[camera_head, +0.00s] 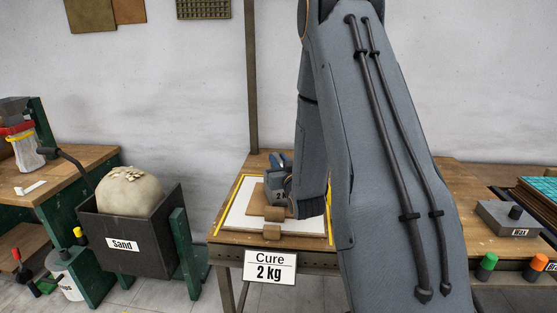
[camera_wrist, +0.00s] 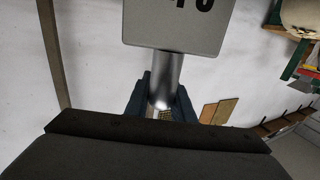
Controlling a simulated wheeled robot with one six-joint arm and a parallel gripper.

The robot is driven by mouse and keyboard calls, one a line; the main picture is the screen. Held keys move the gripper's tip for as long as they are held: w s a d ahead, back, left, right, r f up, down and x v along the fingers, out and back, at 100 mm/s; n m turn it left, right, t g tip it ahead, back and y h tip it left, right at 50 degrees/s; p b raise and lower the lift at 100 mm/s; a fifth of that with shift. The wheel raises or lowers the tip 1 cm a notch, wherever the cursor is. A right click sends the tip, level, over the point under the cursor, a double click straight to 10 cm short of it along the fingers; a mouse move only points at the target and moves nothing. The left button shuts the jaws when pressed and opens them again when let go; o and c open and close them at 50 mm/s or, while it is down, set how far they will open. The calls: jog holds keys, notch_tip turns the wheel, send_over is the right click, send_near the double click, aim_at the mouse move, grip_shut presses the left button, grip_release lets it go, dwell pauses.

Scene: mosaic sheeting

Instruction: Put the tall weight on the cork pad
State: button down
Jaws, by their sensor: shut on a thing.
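The tall weight, a grey metal block (camera_head: 277,187) with a "2" visible on its side, is at the cork pad over the white board. My gripper (camera_head: 285,163) is shut on its top stem, with dark blue fingers at the top. In the wrist view the weight's body (camera_wrist: 180,25) and shiny round stem (camera_wrist: 164,82) show, with the fingers (camera_wrist: 160,104) on either side of the stem. The brown cork pad (camera_head: 257,198) is partly hidden by the weight and my arm. I cannot tell whether the weight touches the pad.
Two brown blocks (camera_head: 271,231) lie at the front of the white board (camera_head: 240,219), which has yellow edging. A "Cure 2 kg" sign (camera_head: 270,267) hangs in front. A low grey weight (camera_head: 510,219) stands on the right bench. A sand bin (camera_head: 125,240) stands left.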

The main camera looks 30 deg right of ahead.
jog(key=shift+w+r, duration=0.1)
jog(key=shift+r, duration=0.05)
jog(key=c, duration=1.9)
grip_release()
jog(key=shift+f, duration=0.25)
jog(key=o, duration=0.4)
jog(key=shift+r, duration=0.1)
